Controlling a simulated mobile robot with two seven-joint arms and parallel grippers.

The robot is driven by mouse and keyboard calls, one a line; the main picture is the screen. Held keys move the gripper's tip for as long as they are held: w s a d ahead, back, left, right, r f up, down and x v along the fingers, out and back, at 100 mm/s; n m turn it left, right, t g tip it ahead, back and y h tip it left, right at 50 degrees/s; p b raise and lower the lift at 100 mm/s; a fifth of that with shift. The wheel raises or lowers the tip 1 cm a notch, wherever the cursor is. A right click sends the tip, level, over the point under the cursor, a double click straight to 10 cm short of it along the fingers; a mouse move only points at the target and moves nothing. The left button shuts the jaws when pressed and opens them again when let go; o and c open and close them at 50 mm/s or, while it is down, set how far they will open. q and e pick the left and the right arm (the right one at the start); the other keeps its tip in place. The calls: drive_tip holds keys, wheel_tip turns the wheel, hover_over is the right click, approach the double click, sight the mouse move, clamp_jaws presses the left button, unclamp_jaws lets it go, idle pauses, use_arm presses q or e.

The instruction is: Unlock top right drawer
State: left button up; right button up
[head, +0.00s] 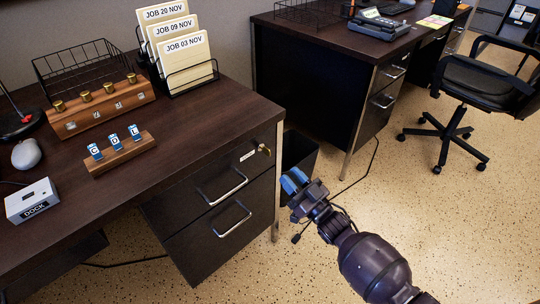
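The top right drawer (205,182) is the upper of two dark drawers under the near desk's right end. It looks closed and has a silver bar handle, a small white label and a brass-coloured key (264,149) in the lock at its upper right. My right gripper (294,181), with blue fingertips, is to the right of the drawer front and lower than the key in the picture, apart from it. Nothing shows clearly between its fingers, and their gap is too small to judge. My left gripper is out of view.
A dark bin (298,153) stands on the floor right of the drawers, behind my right gripper. The near desk (205,125) holds a wooden block with blue letter tags (120,153), a file rack (190,77) and a dock box (33,201). Open floor lies right, before an office chair (487,85).

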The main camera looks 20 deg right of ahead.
drive_tip(key=b+x, duration=0.1)
drive_tip(key=x, duration=0.7)
drive_tip(key=shift+w, duration=0.3)
drive_tip(key=shift+a, duration=0.1)
clamp_jaws()
